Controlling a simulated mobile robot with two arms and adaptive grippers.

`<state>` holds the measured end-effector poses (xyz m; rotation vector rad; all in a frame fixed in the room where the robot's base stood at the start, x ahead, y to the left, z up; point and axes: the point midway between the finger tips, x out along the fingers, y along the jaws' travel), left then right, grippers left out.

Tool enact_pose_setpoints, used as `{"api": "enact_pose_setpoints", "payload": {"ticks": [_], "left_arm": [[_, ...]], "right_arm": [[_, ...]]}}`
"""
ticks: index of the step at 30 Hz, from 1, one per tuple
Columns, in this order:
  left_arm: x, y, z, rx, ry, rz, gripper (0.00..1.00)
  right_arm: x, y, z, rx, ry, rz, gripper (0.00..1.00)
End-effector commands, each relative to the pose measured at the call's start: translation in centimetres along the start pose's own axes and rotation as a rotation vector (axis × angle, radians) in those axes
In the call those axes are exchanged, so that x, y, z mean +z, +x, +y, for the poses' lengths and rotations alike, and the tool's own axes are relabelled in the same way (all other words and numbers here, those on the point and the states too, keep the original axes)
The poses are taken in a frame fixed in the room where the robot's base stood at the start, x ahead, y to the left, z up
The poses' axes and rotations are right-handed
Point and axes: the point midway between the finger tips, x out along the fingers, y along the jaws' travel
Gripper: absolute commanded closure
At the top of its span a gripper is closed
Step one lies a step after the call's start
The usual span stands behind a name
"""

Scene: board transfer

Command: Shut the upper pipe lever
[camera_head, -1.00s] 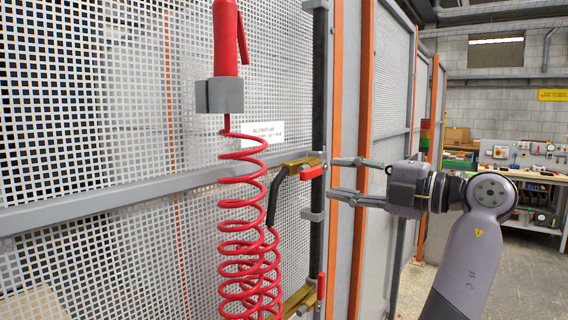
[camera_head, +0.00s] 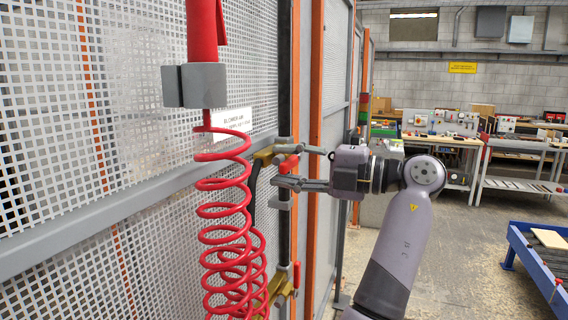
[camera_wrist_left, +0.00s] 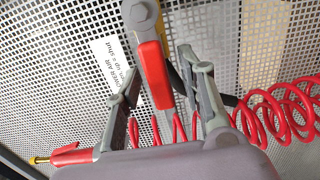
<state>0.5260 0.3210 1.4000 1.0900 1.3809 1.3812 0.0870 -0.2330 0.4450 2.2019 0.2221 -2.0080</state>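The upper pipe lever (camera_head: 289,163) has a red handle and sits at a brass valve on the dark vertical pipe. In the left wrist view its red handle (camera_wrist_left: 152,75) points from a grey pivot toward my gripper. My left gripper (camera_head: 280,166) is open, with one finger above and one below the handle in the head view. In the left wrist view the fingers (camera_wrist_left: 160,68) stand on either side of the handle, with gaps visible. A lower red lever (camera_head: 296,275) is farther down the pipe. My right gripper is not in view.
A coiled red hose (camera_head: 222,215) hangs left of the pipe below a grey holder (camera_head: 195,85). A mesh wall (camera_head: 130,150) with a white label (camera_head: 232,119) is behind. Orange posts (camera_head: 316,120) stand right of the pipe. A blue-framed table (camera_head: 540,262) stands at right; the floor between is open.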

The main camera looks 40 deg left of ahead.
Motion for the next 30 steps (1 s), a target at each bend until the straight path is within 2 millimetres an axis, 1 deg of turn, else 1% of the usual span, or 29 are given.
{"api": "enact_pose_setpoints", "payload": {"ticks": [2,7,18,30], "left_arm": [[0.00,0.01,-0.01,0.000,0.000,0.000,0.65],[0.00,0.03,-0.01,0.000,0.000,0.000,0.76],[0.00,0.03,-0.03,-0.001,0.001,0.000,1.00],[0.00,0.02,-0.08,-0.001,0.002,0.000,1.00]], "right_arm": [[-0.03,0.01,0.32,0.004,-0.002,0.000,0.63],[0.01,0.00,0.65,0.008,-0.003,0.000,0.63],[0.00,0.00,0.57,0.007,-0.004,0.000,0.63],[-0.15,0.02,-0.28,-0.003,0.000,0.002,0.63]]}}
